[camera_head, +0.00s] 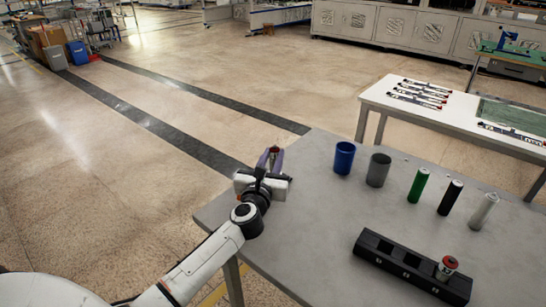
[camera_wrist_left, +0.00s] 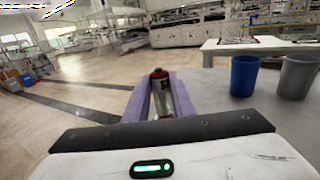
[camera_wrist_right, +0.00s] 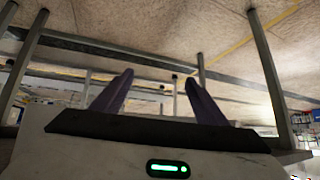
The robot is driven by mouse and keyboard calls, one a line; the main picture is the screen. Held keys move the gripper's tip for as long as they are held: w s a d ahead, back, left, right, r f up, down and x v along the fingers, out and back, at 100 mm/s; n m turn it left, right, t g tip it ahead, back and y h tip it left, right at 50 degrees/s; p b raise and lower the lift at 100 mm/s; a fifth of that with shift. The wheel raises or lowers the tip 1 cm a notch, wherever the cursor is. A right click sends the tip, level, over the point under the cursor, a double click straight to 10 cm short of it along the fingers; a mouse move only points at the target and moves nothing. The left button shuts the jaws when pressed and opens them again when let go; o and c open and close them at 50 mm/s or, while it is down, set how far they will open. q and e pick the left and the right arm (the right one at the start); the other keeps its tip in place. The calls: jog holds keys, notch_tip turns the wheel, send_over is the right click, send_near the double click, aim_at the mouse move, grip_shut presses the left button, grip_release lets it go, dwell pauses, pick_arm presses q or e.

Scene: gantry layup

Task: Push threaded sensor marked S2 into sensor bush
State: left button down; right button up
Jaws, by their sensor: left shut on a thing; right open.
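My left gripper (camera_head: 272,160) is shut on a threaded sensor with a red top. It holds the sensor above the table's far left corner, and the sensor (camera_wrist_left: 160,95) also shows upright between the purple fingers in the left wrist view. Its marking is too small to read for sure. A black block (camera_head: 390,258) with a row of openings lies at the table's front right, well apart from the left gripper. A second red-topped sensor (camera_head: 447,266) stands in its right end. My right gripper (camera_wrist_right: 157,95) is open and empty in the right wrist view.
On the grey table (camera_head: 310,225) stand a blue cup (camera_head: 344,158), a grey cup (camera_head: 378,170), and green (camera_head: 418,185), black (camera_head: 450,198) and light grey (camera_head: 484,211) cylinders. The table's middle and front left are clear. A white table (camera_head: 450,120) with several labelled strips stands behind.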

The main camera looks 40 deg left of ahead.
pick_arm(q)
jog(key=shift+f+b, duration=1.05)
jog(key=shift+f, duration=0.35)
jog(key=c, duration=1.4)
grip_release()
jog(key=shift+c, duration=0.2)
jog(key=v, duration=0.9)
jog(key=shift+s+d, duration=0.1)
jog(key=shift+s, duration=0.25)
jog(key=shift+s+d, duration=0.1)
jog(key=shift+s, duration=0.2)
